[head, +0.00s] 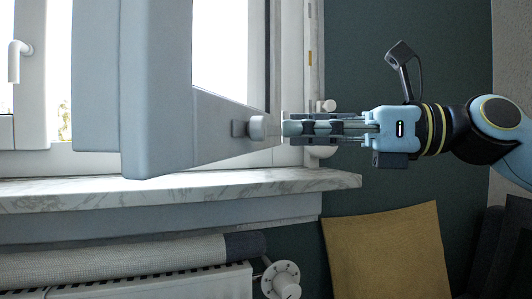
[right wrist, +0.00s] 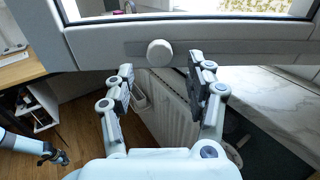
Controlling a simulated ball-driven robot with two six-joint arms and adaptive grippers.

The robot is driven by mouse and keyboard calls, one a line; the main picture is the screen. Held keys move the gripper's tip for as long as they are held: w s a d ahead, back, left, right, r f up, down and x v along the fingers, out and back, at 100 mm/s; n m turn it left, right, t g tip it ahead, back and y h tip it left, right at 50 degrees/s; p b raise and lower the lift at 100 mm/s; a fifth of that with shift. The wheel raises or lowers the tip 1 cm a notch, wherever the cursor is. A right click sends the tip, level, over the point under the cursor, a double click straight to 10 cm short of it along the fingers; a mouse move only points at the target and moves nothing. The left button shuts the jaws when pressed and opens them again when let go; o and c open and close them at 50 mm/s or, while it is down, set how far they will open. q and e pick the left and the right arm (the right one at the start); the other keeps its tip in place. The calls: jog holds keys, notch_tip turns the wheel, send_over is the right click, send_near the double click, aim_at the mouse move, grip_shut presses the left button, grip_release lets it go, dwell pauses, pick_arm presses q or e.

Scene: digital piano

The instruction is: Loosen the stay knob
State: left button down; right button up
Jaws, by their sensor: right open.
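The stay knob (head: 258,128) is a round, pale knob on a grey mount at the lower rail of the open window sash (head: 155,95). In the right wrist view the knob (right wrist: 159,53) faces me, just beyond the fingertips and between their lines. My right gripper (head: 287,128) is open and empty, level with the knob, with a small gap in front of it. In the right wrist view its two fingers (right wrist: 160,72) stand apart on either side. My left gripper (right wrist: 52,153) shows small and dark at the lower left of the right wrist view; its jaws are too small to read.
A marble sill (head: 200,188) runs below the sash. Under it are a radiator (head: 180,284) and a white valve dial (head: 282,280). A mustard cushion (head: 388,252) stands at the lower right. A wooden surface (right wrist: 18,70) is at the left of the right wrist view.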

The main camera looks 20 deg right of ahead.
aim_at(263, 129)
jog(key=shift+w+a+r+p, duration=0.2)
jog(key=shift+w+a+p, duration=0.15)
jog(key=shift+a, duration=0.35)
pick_arm(q)
jog(key=shift+s+d+r+p, duration=0.3)
jog(key=shift+s+r, duration=0.1)
jog(key=shift+r, duration=0.1)
pick_arm(e)
jog(key=shift+x, duration=1.8)
jog(key=shift+w+f, duration=0.1)
jog(key=shift+f, duration=0.1)
